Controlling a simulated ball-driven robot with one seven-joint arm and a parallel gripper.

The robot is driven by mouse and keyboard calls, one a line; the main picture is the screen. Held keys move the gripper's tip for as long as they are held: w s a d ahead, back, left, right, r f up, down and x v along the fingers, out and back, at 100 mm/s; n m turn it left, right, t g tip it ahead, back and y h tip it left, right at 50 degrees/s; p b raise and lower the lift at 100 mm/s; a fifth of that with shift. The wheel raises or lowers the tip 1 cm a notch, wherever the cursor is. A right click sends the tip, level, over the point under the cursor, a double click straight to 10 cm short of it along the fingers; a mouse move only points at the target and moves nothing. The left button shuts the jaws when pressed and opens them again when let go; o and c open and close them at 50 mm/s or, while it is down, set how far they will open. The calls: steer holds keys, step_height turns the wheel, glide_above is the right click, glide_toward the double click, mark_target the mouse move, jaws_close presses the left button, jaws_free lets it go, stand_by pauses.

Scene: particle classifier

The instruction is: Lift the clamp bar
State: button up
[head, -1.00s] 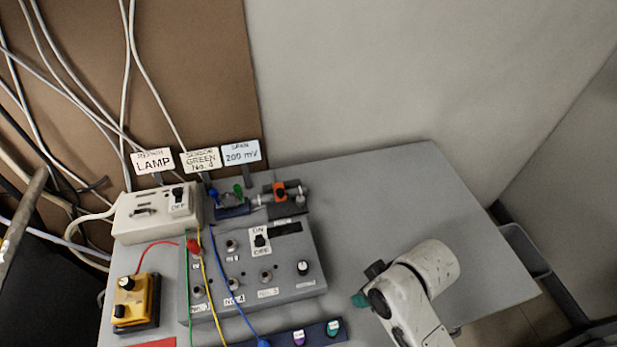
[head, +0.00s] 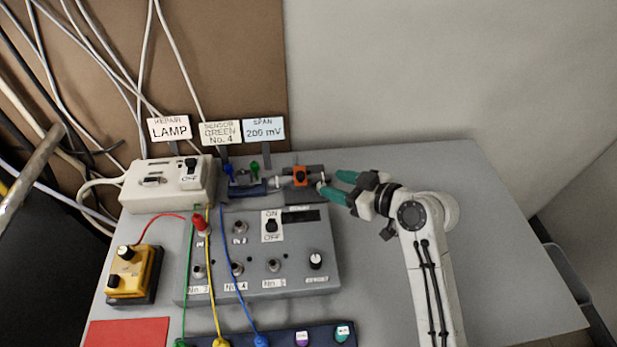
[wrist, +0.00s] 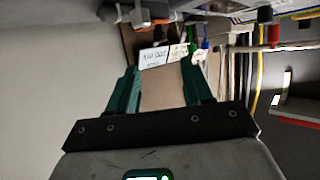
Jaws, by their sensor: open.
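At the back of the table stands a small dark fixture with a short grey bar and an orange block (head: 301,176) with a dark knob. I cannot tell for certain which part is the clamp bar. My gripper (head: 337,183) is open and empty, with its teal fingers just right of the orange block and pointing left at it. A small gap seems to remain. In the wrist view my gripper (wrist: 160,68) has its fingers spread, and the fixture shows at the top edge, partly cut off, with a bit of orange (wrist: 172,15).
A grey control box (head: 262,280) stands in front of the fixture. A cream lamp box (head: 165,190) and a yellow box (head: 133,272) are to the left. Upright signs stand behind, including a LAMP sign (head: 170,129). Coloured cables cross the control box. The table's right side is clear.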

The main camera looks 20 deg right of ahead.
mark_target(301, 175)
steer(key=x, duration=1)
steer(key=shift+s+p, duration=0.1)
steer(key=shift+p, duration=0.3)
jaws_close()
